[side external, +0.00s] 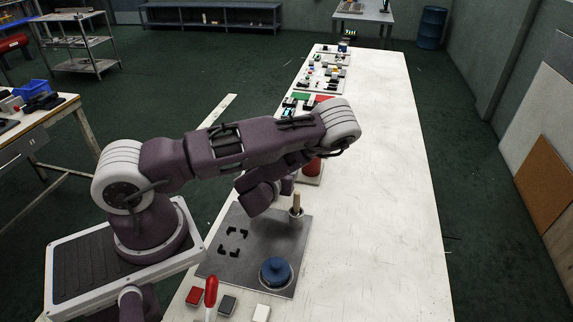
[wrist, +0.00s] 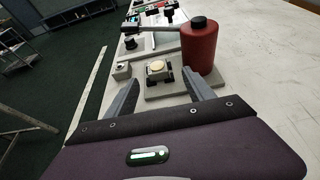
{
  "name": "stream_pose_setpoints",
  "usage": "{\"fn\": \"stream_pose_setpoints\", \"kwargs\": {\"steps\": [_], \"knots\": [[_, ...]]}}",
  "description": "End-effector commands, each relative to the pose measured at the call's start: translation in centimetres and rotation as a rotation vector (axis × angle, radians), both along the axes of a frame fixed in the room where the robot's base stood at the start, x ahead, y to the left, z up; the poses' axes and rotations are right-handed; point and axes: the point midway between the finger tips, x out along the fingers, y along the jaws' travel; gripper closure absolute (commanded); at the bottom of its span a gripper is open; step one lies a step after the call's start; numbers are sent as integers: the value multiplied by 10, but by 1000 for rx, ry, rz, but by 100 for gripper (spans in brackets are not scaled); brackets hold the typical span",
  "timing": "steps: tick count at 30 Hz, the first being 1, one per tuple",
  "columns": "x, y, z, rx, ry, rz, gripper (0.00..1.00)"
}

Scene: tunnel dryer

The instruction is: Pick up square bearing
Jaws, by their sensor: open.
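What looks like the square bearing, a small dark square block with a round cream top (wrist: 157,67), sits on a grey plate (wrist: 152,92) in the wrist view. My gripper (wrist: 161,77) is open, with its two grey fingers apart and nothing held between them. The block shows ahead of and between the fingertips; I cannot tell the exact gap. In the side view my arm hides the block, and the fingers cannot be made out clearly.
A red cylinder (wrist: 199,45) stands close right of the block; it also shows in the side view (side external: 313,166). A dark plate (side external: 232,265) carries a wooden peg (side external: 297,201) and a blue round part (side external: 276,270). The white table's (side external: 385,200) right side is clear.

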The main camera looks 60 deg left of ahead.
Motion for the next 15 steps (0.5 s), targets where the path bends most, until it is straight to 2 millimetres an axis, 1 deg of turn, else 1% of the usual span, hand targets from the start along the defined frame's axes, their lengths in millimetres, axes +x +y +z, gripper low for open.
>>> {"fn": "stream_pose_setpoints", "kwargs": {"steps": [5,9,12,15], "knots": [[14,18,-9,1,0,0,38],[29,39,-19,-1,-2,0,38],[38,47,-25,-1,0,-2,38],[41,49,-26,-2,1,-3,38]]}}
